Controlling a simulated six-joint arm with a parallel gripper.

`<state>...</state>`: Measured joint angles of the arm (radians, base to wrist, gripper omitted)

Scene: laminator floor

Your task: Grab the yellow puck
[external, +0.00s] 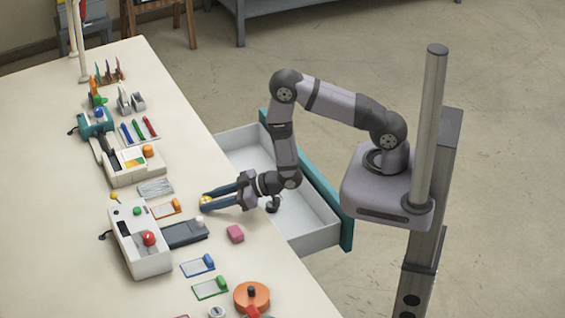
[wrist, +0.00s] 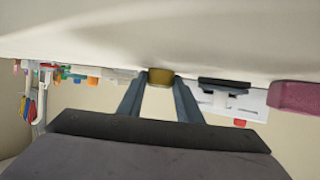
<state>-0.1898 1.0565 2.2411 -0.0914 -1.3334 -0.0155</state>
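The yellow puck (external: 206,202) is between the fingertips of my gripper (external: 205,201), near the table's right part. In the wrist view the puck (wrist: 160,77) sits between the two blue-grey fingertips (wrist: 160,80), which appear to touch both its sides. My gripper looks shut on it. The puck is low, at the white table surface (external: 60,200); I cannot tell whether it touches the table. The fingers hide part of the puck in the external view.
An orange-framed card (external: 165,209) and a dark laminator tray (external: 184,233) lie close to my gripper. A pink block (external: 235,233) lies at the front right. A white machine with a red knob (external: 140,245) stands left. An open drawer (external: 303,225) is under my forearm.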

